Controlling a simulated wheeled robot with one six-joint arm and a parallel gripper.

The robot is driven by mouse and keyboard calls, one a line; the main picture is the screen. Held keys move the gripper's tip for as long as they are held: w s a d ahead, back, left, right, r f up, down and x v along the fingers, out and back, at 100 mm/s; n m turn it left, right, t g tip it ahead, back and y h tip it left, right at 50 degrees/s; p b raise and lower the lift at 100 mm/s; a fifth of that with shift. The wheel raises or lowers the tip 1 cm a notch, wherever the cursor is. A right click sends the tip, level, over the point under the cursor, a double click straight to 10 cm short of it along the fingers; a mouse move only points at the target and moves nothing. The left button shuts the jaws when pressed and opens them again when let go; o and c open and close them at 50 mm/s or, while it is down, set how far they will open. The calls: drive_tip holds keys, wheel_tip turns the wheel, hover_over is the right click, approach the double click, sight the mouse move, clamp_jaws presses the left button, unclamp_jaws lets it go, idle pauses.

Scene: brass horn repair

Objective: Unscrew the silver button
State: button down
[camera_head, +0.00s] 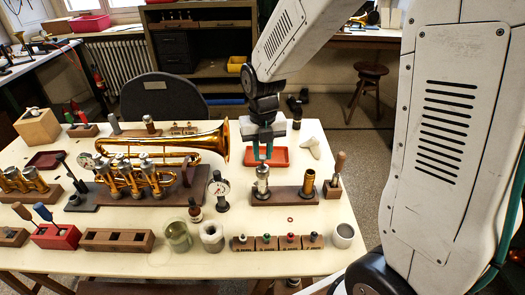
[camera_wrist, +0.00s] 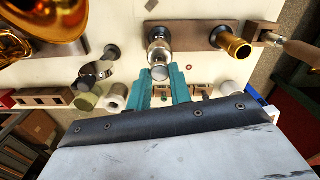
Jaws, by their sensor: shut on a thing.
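The silver button (camera_wrist: 160,73) is a small round disc between the two teal fingertips of my gripper (camera_wrist: 163,77) in the wrist view. My gripper (camera_head: 263,151) is shut on it, pointing down. The silver valve (camera_wrist: 160,46) is just beyond the button, and I cannot tell whether the two still touch. In the head view the valve (camera_head: 262,184) stands upright on the left of a brown wooden block (camera_head: 288,195), just below the fingers. The button itself is hard to make out there.
A brass cylinder (camera_head: 308,186) stands on the same block. A red tray (camera_head: 279,157) lies behind. The brass horn (camera_head: 185,146) and a dial gauge (camera_head: 219,189) are to the left. Wooden holders with coloured tops (camera_head: 290,241) and a small metal cup (camera_head: 343,236) are in front.

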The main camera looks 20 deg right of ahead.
drive_tip(key=shift+n, duration=0.4)
drive_tip(key=c, duration=1.2)
unclamp_jaws()
